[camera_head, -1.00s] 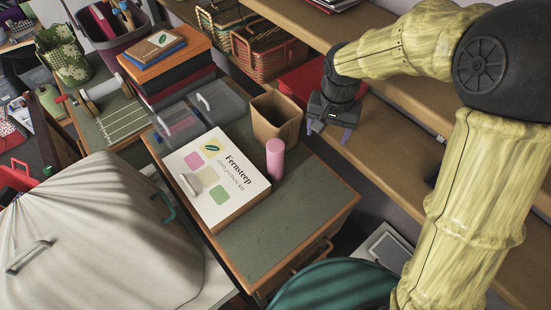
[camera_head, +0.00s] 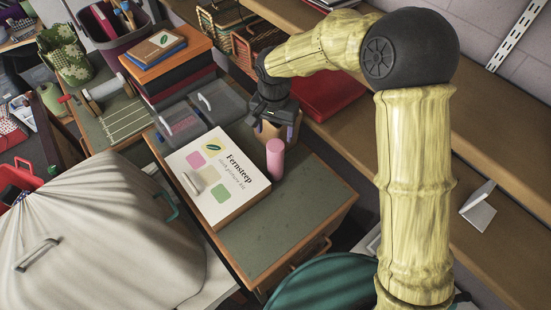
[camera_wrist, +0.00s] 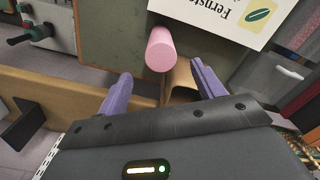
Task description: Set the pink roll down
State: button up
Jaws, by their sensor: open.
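The pink roll (camera_head: 275,160) stands upright on the green-topped cabinet (camera_head: 270,240), beside the white Fernsteep box (camera_head: 218,175). In the wrist view the pink roll (camera_wrist: 160,48) shows beyond my fingertips, seen from its top end. My gripper (camera_head: 272,125) is open, with purple fingers pointing down. It is above the brown open bin (camera_head: 268,131), which it partly hides, and behind the roll. In the wrist view the gap between the fingers (camera_wrist: 158,85) holds nothing that I can see, and part of the bin (camera_wrist: 180,82) lies below it.
Clear plastic drawers (camera_head: 205,100) stand at the back left of the cabinet top. A grey cloth-covered shape (camera_head: 100,235) is at the front left. Wooden shelves (camera_head: 345,140) with a red box (camera_head: 325,92) run along the right. The cabinet's front right top is bare.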

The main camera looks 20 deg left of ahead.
aim_at(274, 147)
notch_tip(274, 147, down, 8)
jog(key=shift+f+p, duration=0.1)
jog(key=shift+p, duration=1.05)
jog(key=shift+w+f+p, duration=0.1)
jog(key=shift+f+p, duration=1.55)
jog(key=shift+f, duration=0.95)
jog(key=c, duration=1.2)
jog(key=shift+r, duration=0.15)
